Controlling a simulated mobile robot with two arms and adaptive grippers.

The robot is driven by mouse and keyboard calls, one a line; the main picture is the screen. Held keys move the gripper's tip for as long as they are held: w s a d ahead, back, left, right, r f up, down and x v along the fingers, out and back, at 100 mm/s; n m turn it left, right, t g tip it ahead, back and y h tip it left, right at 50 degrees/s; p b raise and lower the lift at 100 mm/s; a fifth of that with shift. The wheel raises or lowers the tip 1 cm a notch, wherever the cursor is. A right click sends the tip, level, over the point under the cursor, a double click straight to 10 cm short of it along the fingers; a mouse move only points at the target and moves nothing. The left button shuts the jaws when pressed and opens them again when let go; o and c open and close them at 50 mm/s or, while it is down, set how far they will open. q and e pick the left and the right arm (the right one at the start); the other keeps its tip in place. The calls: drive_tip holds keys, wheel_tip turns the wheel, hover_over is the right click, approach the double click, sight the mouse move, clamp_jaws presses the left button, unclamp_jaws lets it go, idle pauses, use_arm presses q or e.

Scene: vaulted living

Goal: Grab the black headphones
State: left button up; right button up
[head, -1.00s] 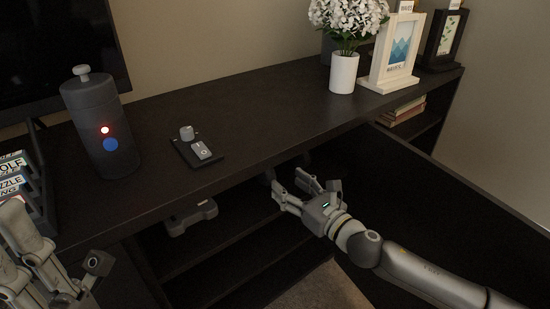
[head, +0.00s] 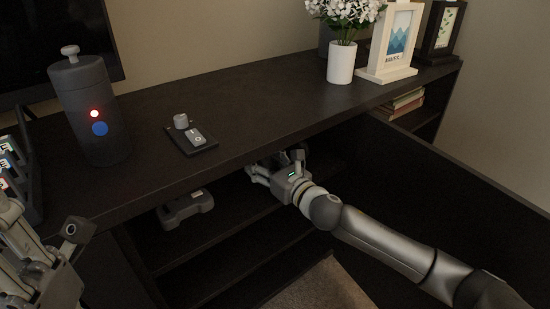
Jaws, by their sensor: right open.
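My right gripper (head: 275,164) is open and reaches into the upper shelf of the dark cabinet, just under its top board. A dark shape, perhaps part of the black headphones (head: 281,158), shows faintly at its fingers; the gripper and shadow hide most of it. I cannot tell whether the fingers touch it. My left gripper (head: 38,262) is at the lower left, partly cut off by the frame edge, and its jaw opening is unclear.
A grey game controller (head: 186,208) lies on the same shelf, left of my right gripper. On the cabinet top (head: 245,105) stand a dark canister (head: 95,115), a small black tray (head: 203,144), a white flower vase (head: 341,62) and picture frames (head: 393,42). An open door panel (head: 445,185) is at right.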

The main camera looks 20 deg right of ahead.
drive_tip(key=shift+w, duration=0.15)
drive_tip(key=c, duration=1.1)
clamp_jaws()
drive_tip(key=shift+r+p, duration=0.25)
drive_tip(key=shift+p, duration=0.05)
